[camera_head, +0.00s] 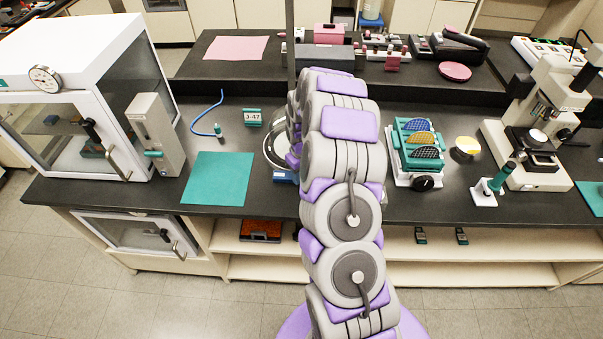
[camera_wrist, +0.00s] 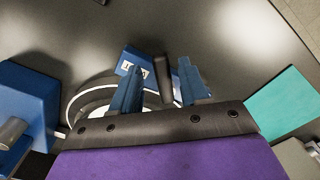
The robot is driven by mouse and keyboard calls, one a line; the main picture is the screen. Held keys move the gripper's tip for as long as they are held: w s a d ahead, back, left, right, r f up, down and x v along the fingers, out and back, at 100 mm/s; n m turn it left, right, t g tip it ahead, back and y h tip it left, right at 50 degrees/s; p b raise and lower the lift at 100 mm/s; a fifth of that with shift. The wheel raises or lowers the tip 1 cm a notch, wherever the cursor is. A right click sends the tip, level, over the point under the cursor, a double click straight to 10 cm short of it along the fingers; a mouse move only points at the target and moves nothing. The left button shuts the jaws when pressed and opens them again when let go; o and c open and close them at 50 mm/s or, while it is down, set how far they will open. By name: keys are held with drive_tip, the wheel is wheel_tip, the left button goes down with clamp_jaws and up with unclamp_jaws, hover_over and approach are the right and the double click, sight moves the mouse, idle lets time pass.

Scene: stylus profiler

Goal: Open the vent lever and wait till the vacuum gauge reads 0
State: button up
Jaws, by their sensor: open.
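In the wrist view my gripper (camera_wrist: 157,80) is open, with its two blue fingers apart. A dark upright bar, seemingly the vent lever (camera_wrist: 163,80), shows between the fingers; I cannot tell if either finger touches it. A small blue block with a white label (camera_wrist: 133,66) sits beside it, its text unreadable. A white ring-shaped base (camera_wrist: 92,103) lies partly hidden under the gripper. In the head view my arm hides the gripper and most of this apparatus. A round white dial gauge (camera_head: 44,79) stands on the white cabinet; its reading is too small to tell.
A larger blue box (camera_wrist: 25,98) stands left in the wrist view. A teal mat (camera_head: 217,179) lies left of my arm. The white glass-door cabinet (camera_head: 85,50) stands far left. A sample rack (camera_head: 400,172) and a microscope (camera_head: 535,135) stand on the right.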

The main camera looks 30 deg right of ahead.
wheel_tip(320, 180, up, 17)
drive_tip(key=p, duration=0.1)
drive_tip(key=shift+r, duration=0.15)
idle(0.4)
idle(0.5)
drive_tip(key=s+a+r+b, duration=0.2)
drive_tip(key=s+a+r, duration=0.1)
drive_tip(key=s+a, duration=0.5)
drive_tip(key=s+a+r+b, duration=0.1)
drive_tip(key=s+a+r, duration=0.3)
drive_tip(key=s+a, duration=0.35)
drive_tip(key=s+a+f+g+b, duration=0.1)
drive_tip(key=s+a, duration=0.1)
drive_tip(key=s, duration=0.8)
drive_tip(key=s+a+f+m+b, duration=0.1)
drive_tip(key=s+a, duration=0.2)
drive_tip(key=s, duration=0.8)
drive_tip(key=shift+s+f+g+b, duration=0.25)
drive_tip(key=shift+f+g+b, duration=0.05)
drive_tip(key=shift+g, duration=0.1)
